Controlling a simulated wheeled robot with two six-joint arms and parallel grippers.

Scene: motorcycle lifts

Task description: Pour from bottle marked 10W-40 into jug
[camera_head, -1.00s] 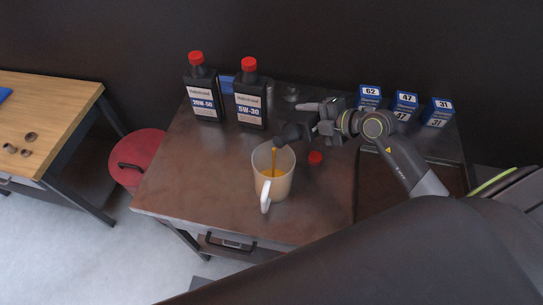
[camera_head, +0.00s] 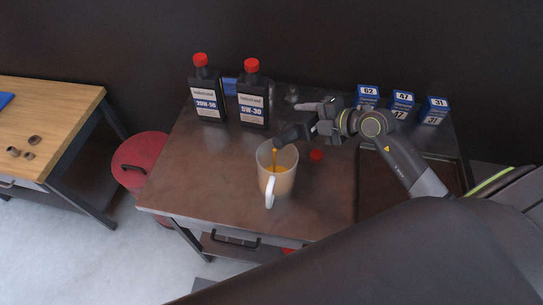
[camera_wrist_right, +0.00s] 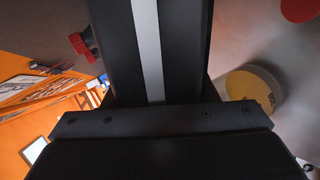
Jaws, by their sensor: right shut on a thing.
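My right gripper (camera_head: 328,120) is shut on a dark bottle (camera_head: 291,133), tilted with its neck over the jug's rim. Its label is not readable here. A thin amber stream runs from the neck into the jug. The jug (camera_head: 284,184) is pale and translucent, stands upright on the brown worktop, has its white handle toward the front, and holds amber oil. In the right wrist view, the jug's opening with yellow oil (camera_wrist_right: 254,92) shows at the right, beside a dark body with a grey stripe. A red cap (camera_head: 316,155) lies on the worktop right of the jug. My left gripper is not in view.
Two upright black bottles with red caps, marked 20W-50 (camera_head: 207,96) and 5W-30 (camera_head: 252,100), stand at the back left of the worktop (camera_head: 200,170). Numbered blue boxes (camera_head: 402,103) stand at the back right. A red stool (camera_head: 140,155) and wooden bench (camera_head: 60,115) are at left.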

